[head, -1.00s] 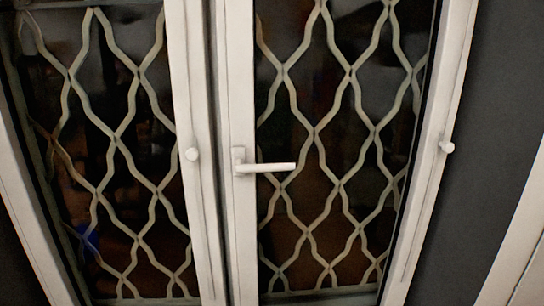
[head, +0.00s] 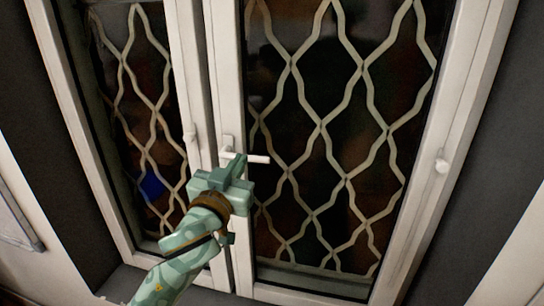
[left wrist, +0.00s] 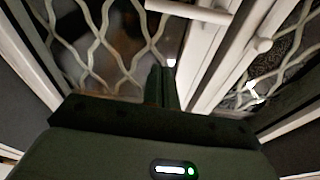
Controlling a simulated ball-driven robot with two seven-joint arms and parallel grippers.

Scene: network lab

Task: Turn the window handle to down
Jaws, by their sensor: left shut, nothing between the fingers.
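The white window handle (head: 258,158) sits on the middle frame post, its lever level and pointing right. In the left wrist view the handle (left wrist: 190,10) crosses the top edge. My left gripper (head: 239,162) is shut and empty, with its fingertips at the lever in the head view and hiding part of it. In the left wrist view the fingertips (left wrist: 161,72) are below the handle, with a gap in the picture; I cannot tell whether they touch it. My right gripper is in neither view.
The window has two white-framed panes with a wavy lattice (head: 320,122) over dark glass. A round white knob (head: 441,166) is on the right frame, and another knob (head: 190,138) is left of the handle. A dark wall (head: 487,160) flanks the window.

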